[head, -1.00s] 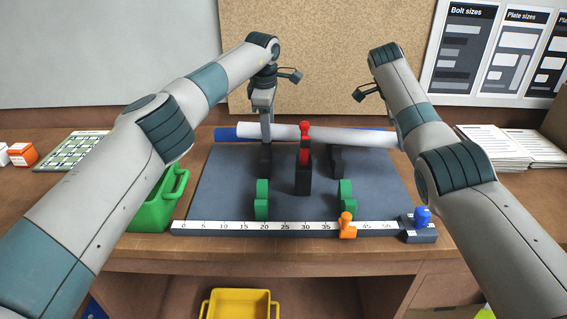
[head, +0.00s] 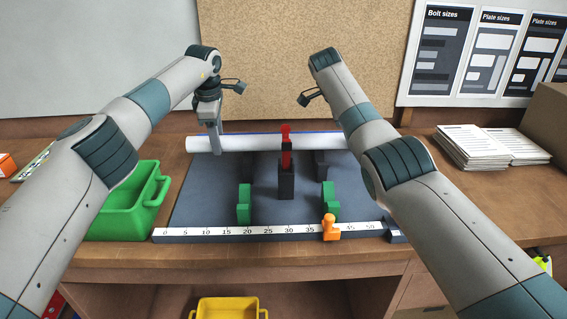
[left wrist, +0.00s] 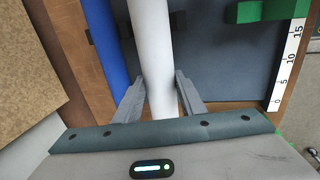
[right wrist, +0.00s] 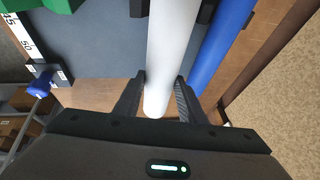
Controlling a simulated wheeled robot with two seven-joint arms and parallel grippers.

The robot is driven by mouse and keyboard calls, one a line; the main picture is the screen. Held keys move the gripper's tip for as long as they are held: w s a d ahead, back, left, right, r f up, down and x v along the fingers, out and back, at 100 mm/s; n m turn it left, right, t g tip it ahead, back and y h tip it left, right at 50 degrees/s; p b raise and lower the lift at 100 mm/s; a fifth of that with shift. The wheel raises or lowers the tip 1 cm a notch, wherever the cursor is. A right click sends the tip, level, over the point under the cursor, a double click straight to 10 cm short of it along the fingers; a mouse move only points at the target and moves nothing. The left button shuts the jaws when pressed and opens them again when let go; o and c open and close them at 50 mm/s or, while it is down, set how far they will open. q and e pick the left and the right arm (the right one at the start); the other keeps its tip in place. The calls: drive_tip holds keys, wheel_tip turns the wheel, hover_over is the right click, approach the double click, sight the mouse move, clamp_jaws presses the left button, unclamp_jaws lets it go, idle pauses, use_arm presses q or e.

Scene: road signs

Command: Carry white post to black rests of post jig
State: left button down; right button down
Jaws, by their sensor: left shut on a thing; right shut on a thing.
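The white post (head: 270,143) lies level across the back of the jig in the head view. My left gripper (head: 216,150) is shut around it near its left end; the grip also shows in the left wrist view (left wrist: 160,95). My right gripper (right wrist: 158,95) is shut around the post near its other end; my right arm hides this grip in the head view. The black rests are partly hidden: one (head: 321,163) shows dimly below the post in the head view. The post appears to be above the board, but its exact height is unclear.
A blue post (right wrist: 226,35) lies behind the white one. A black stand with a red top (head: 286,160) rises mid-board. Green blocks (head: 245,205) (head: 329,198), a ruler (head: 270,232) and an orange stop (head: 330,230) stand in front. A green bin (head: 125,205) is left.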

use_arm(q)
drive_tip(key=shift+f, duration=0.15)
use_arm(e)
drive_tip(key=shift+f, duration=0.15)
